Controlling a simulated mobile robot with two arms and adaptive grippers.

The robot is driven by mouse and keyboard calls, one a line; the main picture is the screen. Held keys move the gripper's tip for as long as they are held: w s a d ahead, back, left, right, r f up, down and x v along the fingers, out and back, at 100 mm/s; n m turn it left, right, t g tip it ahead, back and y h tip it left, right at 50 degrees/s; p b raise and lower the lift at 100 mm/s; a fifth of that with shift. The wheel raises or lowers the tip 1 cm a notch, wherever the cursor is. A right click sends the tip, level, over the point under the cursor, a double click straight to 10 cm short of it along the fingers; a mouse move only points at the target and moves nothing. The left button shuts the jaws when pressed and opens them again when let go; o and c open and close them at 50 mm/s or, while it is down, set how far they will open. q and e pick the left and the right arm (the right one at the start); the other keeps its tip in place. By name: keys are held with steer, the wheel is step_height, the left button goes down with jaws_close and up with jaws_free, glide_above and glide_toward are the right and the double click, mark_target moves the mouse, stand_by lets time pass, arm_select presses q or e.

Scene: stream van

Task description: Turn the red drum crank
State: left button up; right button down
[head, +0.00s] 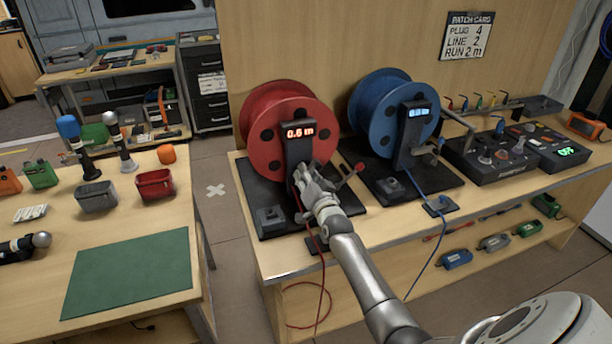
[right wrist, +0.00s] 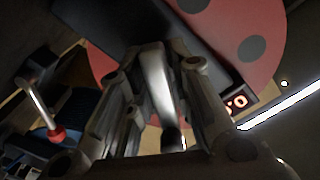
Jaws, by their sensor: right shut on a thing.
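The red drum (head: 262,125) stands on a black base on the right-hand bench, with a dark upright post in front whose display (head: 300,132) reads 0.6 m. My right gripper (head: 303,178) is at the front of this post, low on the drum, and hides most of the crank. In the right wrist view the fingers close around a pale metal bar with a dark end, the red drum crank (right wrist: 158,85). My left gripper is out of view.
The blue drum (head: 385,112) with its own crank stands close on the right. A red cable (head: 318,245) hangs over the bench front below my gripper. A control box (head: 490,160) is further right. The left table holds a green mat (head: 130,275), with floor between.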

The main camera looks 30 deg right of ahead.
steer(key=m, duration=0.5)
steer(key=shift+f+m, duration=0.1)
steer(key=shift+m, duration=0.2)
steer(key=m+b, duration=0.1)
steer(key=m, duration=0.4)
steer(key=shift+m, duration=0.3)
steer(key=c, duration=1.4)
jaws_free()
